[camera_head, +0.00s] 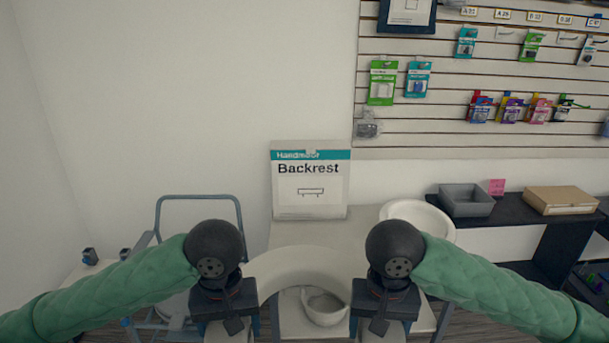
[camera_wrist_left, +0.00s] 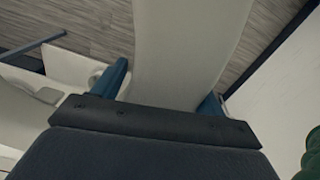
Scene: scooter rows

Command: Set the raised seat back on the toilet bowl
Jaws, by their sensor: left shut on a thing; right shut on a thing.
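A wide white curved seat (camera_head: 305,262) spans between my two grippers in the head view, its arch toward the wall. My left gripper (camera_head: 228,320) is shut on its left side. In the left wrist view the white seat (camera_wrist_left: 185,50) runs between the blue fingers of my left gripper (camera_wrist_left: 165,92). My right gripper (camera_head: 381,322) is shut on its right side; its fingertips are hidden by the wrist. A white bowl (camera_head: 325,308), apparently the toilet bowl, shows through the seat's opening, below it. I cannot tell whether seat and bowl touch.
A "Backrest" sign (camera_head: 311,190) stands behind the seat. A white oval ring-like item (camera_head: 418,214) lies behind my right arm. A blue-grey tubular frame (camera_head: 198,197) stands at left. A dark shelf (camera_head: 515,222) at right bears a grey bin (camera_head: 466,200) and a cardboard box (camera_head: 561,199).

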